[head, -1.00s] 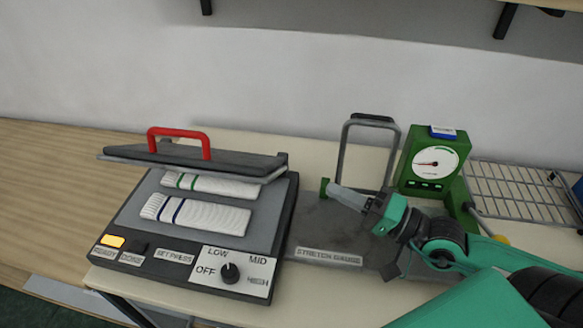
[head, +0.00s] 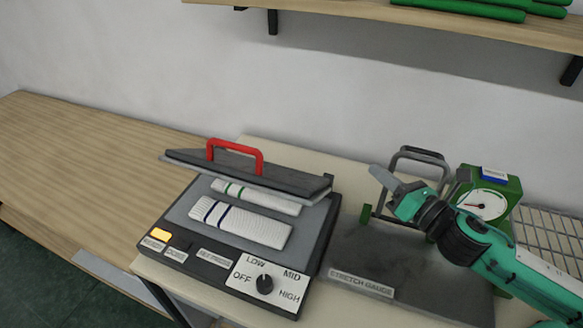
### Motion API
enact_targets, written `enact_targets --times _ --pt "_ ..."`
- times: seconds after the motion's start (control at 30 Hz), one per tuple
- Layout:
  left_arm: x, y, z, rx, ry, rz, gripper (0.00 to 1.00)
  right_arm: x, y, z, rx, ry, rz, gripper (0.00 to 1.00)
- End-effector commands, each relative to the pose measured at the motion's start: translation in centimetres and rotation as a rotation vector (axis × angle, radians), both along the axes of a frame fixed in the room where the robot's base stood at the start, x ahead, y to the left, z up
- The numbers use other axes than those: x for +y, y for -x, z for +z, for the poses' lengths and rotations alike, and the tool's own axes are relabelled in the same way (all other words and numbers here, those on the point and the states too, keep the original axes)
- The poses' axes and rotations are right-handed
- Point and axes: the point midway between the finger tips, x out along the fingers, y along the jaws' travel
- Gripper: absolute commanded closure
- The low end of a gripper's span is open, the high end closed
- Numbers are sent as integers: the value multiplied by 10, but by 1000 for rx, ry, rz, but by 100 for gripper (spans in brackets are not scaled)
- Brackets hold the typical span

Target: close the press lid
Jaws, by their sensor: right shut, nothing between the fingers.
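The press (head: 188,228) stands on the table at the left of centre in the head view. Its dark lid (head: 280,180) is partly raised, tilted above the bed, with a red handle (head: 235,145) on top. Two white ribbed knit pieces (head: 240,224) lie on the bed, one with blue stripes and one with green stripes. My right gripper (head: 378,174) is shut and empty, above the stretch gauge, to the right of the lid and apart from it. My left gripper is not in view.
The stretch gauge plate (head: 345,262) lies right of the press, with a grey frame (head: 418,155) and a green dial box (head: 497,185) behind my right arm. A wire rack (head: 555,235) is at the far right. A shelf (head: 440,22) hangs above. The wooden table (head: 80,165) at left is clear.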

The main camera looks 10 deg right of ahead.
Motion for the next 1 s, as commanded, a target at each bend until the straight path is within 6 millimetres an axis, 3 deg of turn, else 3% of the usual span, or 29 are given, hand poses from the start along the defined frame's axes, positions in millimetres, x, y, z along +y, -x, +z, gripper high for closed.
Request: enact_targets --times 0.43,0.77,1.0 --pt "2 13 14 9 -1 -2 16 8 -32 -7 689 -937 -7 100" --pt "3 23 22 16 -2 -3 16 33 -34 -3 1254 -1573 -70 100" --pt "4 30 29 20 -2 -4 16 56 -28 18 1700 -1985 -161 100"
